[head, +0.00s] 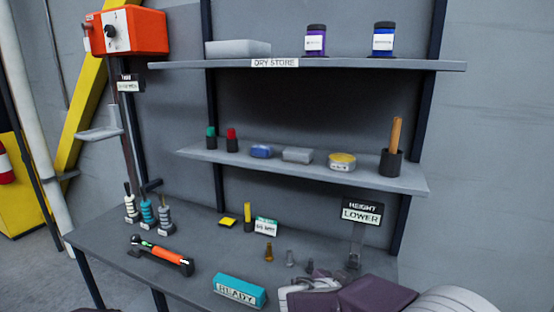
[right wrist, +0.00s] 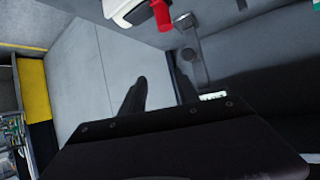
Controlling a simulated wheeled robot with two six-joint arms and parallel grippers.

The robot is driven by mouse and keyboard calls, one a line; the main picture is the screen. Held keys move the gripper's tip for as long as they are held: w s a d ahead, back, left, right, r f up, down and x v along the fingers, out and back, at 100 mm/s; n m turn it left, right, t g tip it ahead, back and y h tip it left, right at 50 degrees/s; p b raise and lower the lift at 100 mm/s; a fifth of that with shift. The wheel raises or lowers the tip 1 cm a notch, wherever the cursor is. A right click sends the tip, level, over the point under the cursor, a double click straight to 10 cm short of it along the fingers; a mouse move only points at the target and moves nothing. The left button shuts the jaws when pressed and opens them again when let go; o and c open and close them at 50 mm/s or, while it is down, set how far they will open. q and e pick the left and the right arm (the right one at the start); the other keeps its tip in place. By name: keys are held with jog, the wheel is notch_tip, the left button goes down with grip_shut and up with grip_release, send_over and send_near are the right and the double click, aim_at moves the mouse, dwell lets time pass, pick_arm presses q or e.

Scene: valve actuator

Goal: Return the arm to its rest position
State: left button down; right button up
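My right gripper (right wrist: 160,92) shows in the right wrist view as two dark fingers standing apart with nothing between them. It is open and empty. Part of my right arm, dark purple and pale grey, reaches in at the bottom right of the head view, over the front of the grey workbench (head: 195,258). I cannot make out its fingertips there. My left gripper is in neither view.
A teal READY block (head: 239,291), an orange-and-black tool (head: 160,256) and small fittings (head: 268,252) lie on the bench. A LOWER sign (head: 362,213) stands at right. Shelves (head: 300,170) hang behind. A red part (right wrist: 161,14) shows beyond my right fingers.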

jog(key=s+d+f+m+g, duration=0.1)
jog(key=s+d+f+g, duration=0.5)
jog(key=s+d, duration=0.3)
jog(key=s+f+g+y, duration=0.2)
jog(key=s+f+y, duration=0.15)
jog(key=s, duration=0.25)
jog(key=s+a+f+n+y, duration=0.2)
jog(key=a+f+n+y, duration=0.2)
jog(key=a+n, duration=0.5)
jog(key=shift+s+a+n+t+y+p, duration=0.35)
jog(key=shift+n+t+y+p, duration=0.15)
jog(key=shift+n, duration=0.2)
jog(key=shift+o, duration=0.5)
